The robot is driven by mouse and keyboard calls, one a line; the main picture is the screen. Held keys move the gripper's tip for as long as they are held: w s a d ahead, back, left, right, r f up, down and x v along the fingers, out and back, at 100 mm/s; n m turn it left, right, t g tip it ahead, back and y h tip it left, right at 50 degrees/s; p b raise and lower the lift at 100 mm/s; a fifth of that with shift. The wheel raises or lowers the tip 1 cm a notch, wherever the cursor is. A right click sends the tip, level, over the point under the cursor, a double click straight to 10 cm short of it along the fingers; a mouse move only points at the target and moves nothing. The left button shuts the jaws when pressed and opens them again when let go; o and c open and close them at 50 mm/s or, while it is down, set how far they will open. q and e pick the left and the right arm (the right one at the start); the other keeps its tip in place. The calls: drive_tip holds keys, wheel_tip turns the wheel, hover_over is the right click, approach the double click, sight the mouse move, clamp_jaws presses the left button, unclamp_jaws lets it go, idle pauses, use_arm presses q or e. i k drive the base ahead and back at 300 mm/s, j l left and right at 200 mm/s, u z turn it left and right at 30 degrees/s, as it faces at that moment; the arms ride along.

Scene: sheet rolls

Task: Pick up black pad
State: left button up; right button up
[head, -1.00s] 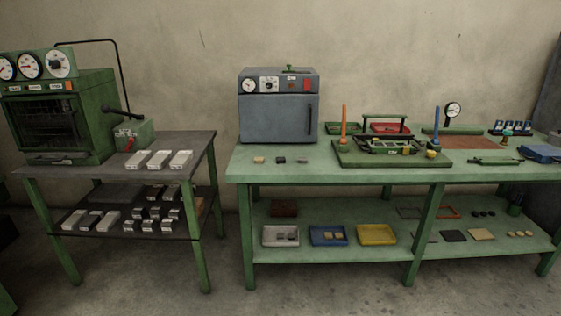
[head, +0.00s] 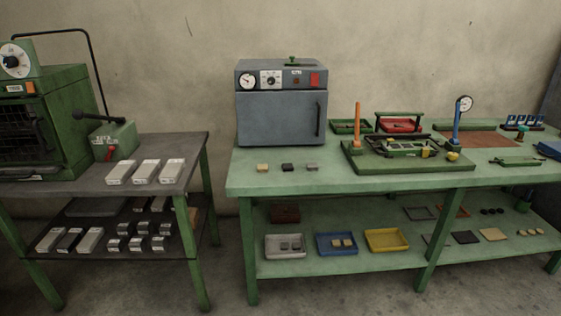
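Two dark flat things could be the black pad; I cannot tell which one is meant. One is a small black block (head: 288,167) on the green bench top, between a tan block (head: 262,167) and a grey block (head: 312,167). The other is a thin black square (head: 465,237) lying flat on the bench's lower shelf, beside a tan square (head: 493,234). Neither of my grippers shows in the head view.
The green bench (head: 270,186) carries a grey oven (head: 281,118) and a green tray fixture (head: 370,164). Its lower shelf holds white, blue and yellow trays (head: 386,240). A dark table (head: 185,178) with metal blocks stands left. Bare floor shows between them.

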sight(289, 167)
drive_tip(key=i+j, duration=0.65)
drive_tip(key=i+l+z, duration=0.05)
drive_tip(key=i, duration=0.05)
